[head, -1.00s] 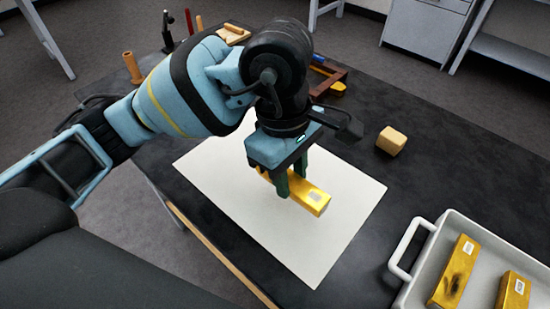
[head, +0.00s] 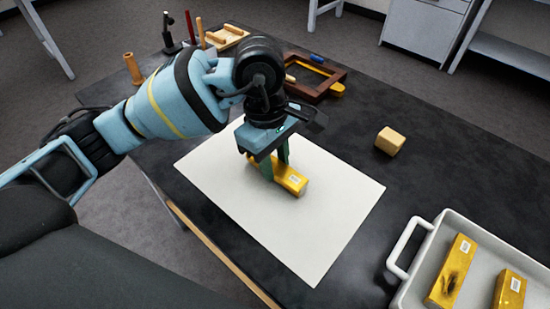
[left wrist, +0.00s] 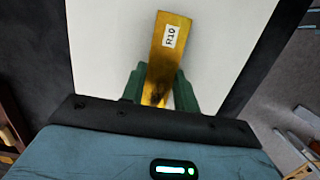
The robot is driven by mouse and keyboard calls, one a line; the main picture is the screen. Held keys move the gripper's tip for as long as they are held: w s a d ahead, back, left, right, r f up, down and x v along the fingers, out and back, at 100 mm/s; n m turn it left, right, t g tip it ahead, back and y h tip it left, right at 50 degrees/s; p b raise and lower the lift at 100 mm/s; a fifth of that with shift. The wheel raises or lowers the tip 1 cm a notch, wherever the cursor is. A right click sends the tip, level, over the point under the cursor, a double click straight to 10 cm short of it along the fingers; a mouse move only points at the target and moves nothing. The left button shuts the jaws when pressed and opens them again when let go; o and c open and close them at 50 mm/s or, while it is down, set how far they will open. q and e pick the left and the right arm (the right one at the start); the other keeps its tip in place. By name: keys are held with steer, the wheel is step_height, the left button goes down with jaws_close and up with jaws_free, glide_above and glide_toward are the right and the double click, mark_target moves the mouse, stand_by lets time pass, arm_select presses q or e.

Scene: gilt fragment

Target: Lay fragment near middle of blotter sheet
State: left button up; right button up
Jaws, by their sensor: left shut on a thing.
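The gilt fragment (head: 291,183) is a gold bar with a white label. In the left wrist view the fragment (left wrist: 169,50) reads "R10" and has a dark mark near the fingers. My left gripper (head: 275,172) is shut on it, with green fingers on both sides. The fragment is over the middle-left part of the white blotter sheet (head: 310,235), at or just above the surface; I cannot tell whether it touches. The sheet (left wrist: 222,45) also fills much of the left wrist view. My right gripper is not in view.
A white tray (head: 408,270) with two labelled gold bars (head: 450,272) stands at the lower right. A tan block (head: 390,141) lies right of the sheet. A brown wooden frame (head: 322,85) and small tools are at the back. The sheet's front part is clear.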

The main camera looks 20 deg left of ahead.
arm_select(q)
steer(key=shift+f, duration=0.2)
steer(key=o, duration=1)
steer(key=shift+c, duration=0.2)
steer(key=shift+r, duration=0.1)
steer(key=shift+r, duration=0.1)
step_height(320, 180, up, 12)
steer(key=a, duration=0.1)
steer(key=shift+w+a, duration=0.3)
